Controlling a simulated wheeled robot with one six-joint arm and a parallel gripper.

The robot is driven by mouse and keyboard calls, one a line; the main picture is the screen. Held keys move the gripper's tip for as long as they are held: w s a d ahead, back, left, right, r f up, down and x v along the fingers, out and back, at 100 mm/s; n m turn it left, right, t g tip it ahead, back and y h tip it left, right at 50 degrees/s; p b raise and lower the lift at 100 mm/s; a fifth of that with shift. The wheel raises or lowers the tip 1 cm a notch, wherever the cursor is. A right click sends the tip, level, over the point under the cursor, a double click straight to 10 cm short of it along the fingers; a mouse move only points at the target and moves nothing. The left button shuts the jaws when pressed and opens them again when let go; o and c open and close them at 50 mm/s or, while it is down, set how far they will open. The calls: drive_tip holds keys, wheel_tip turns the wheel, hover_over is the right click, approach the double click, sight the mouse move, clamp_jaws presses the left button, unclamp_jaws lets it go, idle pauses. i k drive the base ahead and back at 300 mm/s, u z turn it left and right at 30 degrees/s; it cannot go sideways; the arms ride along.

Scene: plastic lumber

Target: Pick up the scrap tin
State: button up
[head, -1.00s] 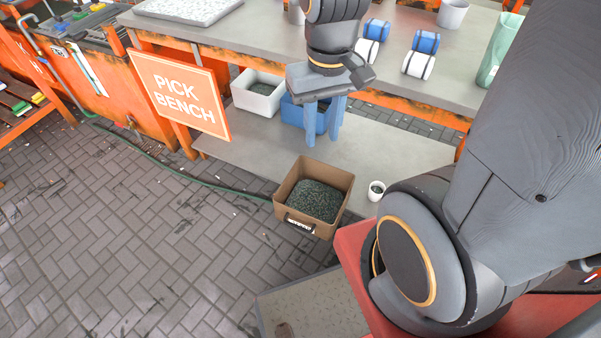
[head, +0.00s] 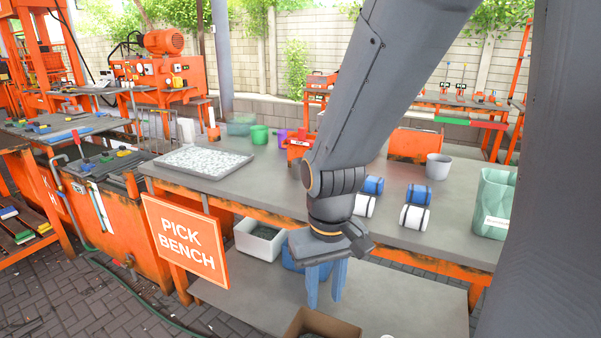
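No thing in view carries a label that I can read as scrap tin. A plain grey tin-like cup (head: 438,166) stands upright on the bench top (head: 285,188), right of centre. My gripper (head: 325,287) points down in front of the bench's front edge, left of and nearer than that cup. Its two blue fingers are apart with nothing seen between them. A small white cup on the lower shelf (head: 400,296) is almost wholly cut off by the bottom edge.
Blue and white rollers (head: 414,217) lie on the bench, with a green bin (head: 493,203) at right and a speckled tray (head: 203,160) at left. Green (head: 259,134) and purple cups stand behind. A white bin (head: 259,238) and a brown box (head: 318,322) are below. My arm hides the bench's middle.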

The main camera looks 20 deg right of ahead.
sight(301, 169)
drive_tip(key=u, duration=2.1)
drive_tip(key=i, duration=1.55)
drive_tip(key=z, duration=4.15)
drive_tip(key=i, duration=0.5)
drive_tip(key=u, duration=0.05)
